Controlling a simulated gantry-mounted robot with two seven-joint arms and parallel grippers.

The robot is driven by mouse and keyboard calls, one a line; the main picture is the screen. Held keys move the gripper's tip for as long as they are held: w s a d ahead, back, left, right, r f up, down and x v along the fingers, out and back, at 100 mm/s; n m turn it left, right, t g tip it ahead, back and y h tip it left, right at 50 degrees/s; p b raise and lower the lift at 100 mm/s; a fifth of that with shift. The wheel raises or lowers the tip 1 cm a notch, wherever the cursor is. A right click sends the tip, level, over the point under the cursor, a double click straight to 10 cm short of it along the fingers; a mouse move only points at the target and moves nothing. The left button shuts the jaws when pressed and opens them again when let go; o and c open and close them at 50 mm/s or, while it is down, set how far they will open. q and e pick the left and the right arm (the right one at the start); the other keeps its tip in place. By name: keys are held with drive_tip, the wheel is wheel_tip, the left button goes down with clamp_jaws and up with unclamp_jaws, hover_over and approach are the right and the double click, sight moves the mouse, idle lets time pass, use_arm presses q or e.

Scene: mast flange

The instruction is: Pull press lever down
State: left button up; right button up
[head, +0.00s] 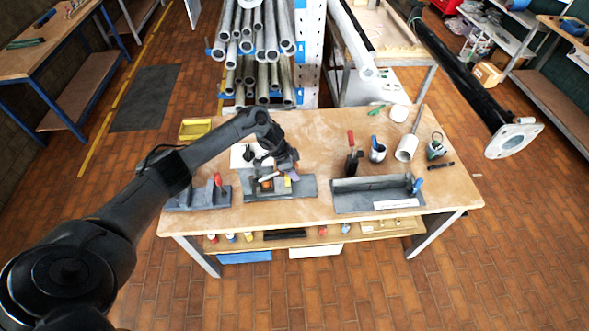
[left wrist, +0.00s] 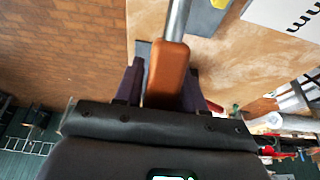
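The press lever (left wrist: 166,72) has an orange-brown handle on a grey metal rod. In the left wrist view the handle lies between the two dark fingers of my left gripper (left wrist: 163,88), with no clear gap at either side. In the head view my left arm reaches over the workbench, and my left gripper (head: 284,166) is above a dark fixture plate (head: 301,188) near the bench's middle. The gripper and wrist hide much of the fixture there. My right gripper is not in view.
On the workbench (head: 320,130) stand another dark fixture (head: 203,197) at left, a grey tray (head: 345,190) at right, cups and tools behind it. A yellow tray (head: 195,128) is at the back left. A black flanged mast (head: 513,138) hangs at right.

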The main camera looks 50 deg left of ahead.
use_arm(q)
drive_tip(key=shift+o, duration=1)
drive_tip(key=shift+d, duration=0.1)
drive_tip(key=shift+r, duration=0.1)
drive_tip(key=shift+r, duration=0.1)
drive_tip(key=b+v, duration=0.1)
drive_tip(key=v, duration=0.9)
drive_tip(key=shift+s+r, duration=0.1)
drive_tip(key=shift+r, duration=0.2)
